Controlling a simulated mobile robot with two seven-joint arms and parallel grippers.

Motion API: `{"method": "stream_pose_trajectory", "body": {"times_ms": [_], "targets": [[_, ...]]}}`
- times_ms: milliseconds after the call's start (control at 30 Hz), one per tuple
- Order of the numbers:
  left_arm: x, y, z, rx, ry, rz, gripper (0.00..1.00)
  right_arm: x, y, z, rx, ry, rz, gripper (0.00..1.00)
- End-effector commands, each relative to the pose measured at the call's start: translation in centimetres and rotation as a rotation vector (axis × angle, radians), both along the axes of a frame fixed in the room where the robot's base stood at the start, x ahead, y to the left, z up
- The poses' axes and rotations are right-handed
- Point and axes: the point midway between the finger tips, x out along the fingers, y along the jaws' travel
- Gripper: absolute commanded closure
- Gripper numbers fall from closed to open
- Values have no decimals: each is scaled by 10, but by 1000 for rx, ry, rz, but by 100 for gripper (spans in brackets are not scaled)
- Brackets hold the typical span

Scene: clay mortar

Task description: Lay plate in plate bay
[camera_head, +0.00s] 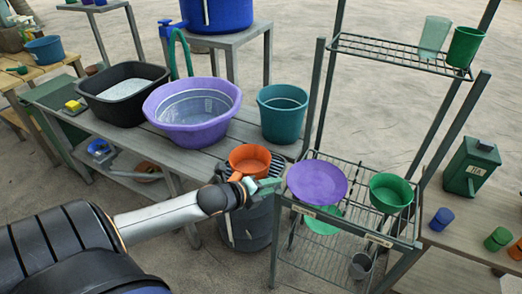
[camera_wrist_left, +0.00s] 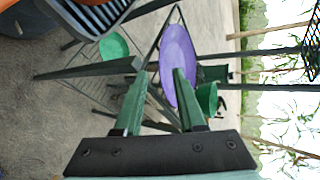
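The purple plate (camera_head: 317,182) lies at the left part of the rack's wire middle shelf (camera_head: 345,222), above a pale label on the front edge. Whether it lies fully flat is hard to tell. My left gripper (camera_head: 268,185) is just left of the plate's left rim. In the left wrist view its two green fingers (camera_wrist_left: 159,72) stand apart with nothing clearly between them. The plate (camera_wrist_left: 179,62) shows there beyond the fingertips, partly behind the right finger. My right gripper is in neither view.
A green bowl (camera_head: 391,192) stands right of the plate. A lighter green bowl (camera_head: 322,221) and grey cup (camera_head: 360,265) are lower on the rack. An orange bowl (camera_head: 249,160) is close behind my left gripper. A purple basin (camera_head: 193,120) and teal bucket (camera_head: 282,118) stand on the bench.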

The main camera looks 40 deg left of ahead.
Motion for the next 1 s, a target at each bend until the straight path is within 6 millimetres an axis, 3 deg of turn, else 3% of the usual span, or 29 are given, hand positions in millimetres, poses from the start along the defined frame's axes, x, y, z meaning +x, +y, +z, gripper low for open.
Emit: {"method": "stream_pose_trajectory", "body": {"times_ms": [333, 1000], "targets": [[-34, 3, 22, 0, -7, 0, 61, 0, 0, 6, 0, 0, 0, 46], [-39, 3, 27, 0, -11, -1, 61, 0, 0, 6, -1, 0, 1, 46]]}}
